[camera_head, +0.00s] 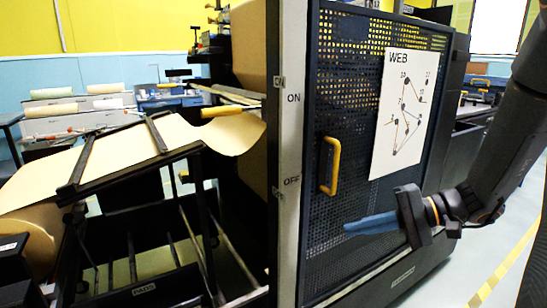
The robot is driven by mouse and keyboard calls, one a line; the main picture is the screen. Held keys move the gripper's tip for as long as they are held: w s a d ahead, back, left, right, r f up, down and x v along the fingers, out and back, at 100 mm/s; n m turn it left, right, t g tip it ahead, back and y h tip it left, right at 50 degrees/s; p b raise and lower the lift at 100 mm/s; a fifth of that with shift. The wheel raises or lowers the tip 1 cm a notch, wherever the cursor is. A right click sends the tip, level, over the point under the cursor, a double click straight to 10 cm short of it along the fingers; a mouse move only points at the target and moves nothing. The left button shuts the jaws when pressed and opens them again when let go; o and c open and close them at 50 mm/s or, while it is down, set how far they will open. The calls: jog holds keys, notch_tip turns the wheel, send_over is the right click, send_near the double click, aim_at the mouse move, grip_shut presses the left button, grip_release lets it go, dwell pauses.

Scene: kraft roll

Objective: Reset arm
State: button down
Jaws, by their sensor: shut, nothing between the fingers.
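My gripper (350,228) comes in from the right on my dark arm. Its blue fingers are together, point left and hold nothing. It shows in front of the lower part of the dark perforated door (350,120), below and right of the yellow door handle (330,165). I cannot tell how far its fingertips are from the door's mesh.
A white sheet marked WEB (400,110) hangs on the door. A grey post (288,150) marked ON and OFF stands left of it. Kraft paper (120,160) runs over a dark frame at the left. Floor with a yellow stripe (500,280) is clear at the lower right.

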jog(key=s+a+f+n+g+h+p, duration=0.1)
jog(key=s+f+n+h, duration=0.1)
jog(key=s+h, duration=0.4)
jog(key=s+f+n+g+h+p, duration=0.2)
jog(key=s+n+h, duration=0.1)
jog(key=s+h, duration=0.4)
jog(key=shift+s+a+n, duration=0.35)
jog(key=shift+s+n, duration=0.05)
jog(key=shift+s, duration=0.45)
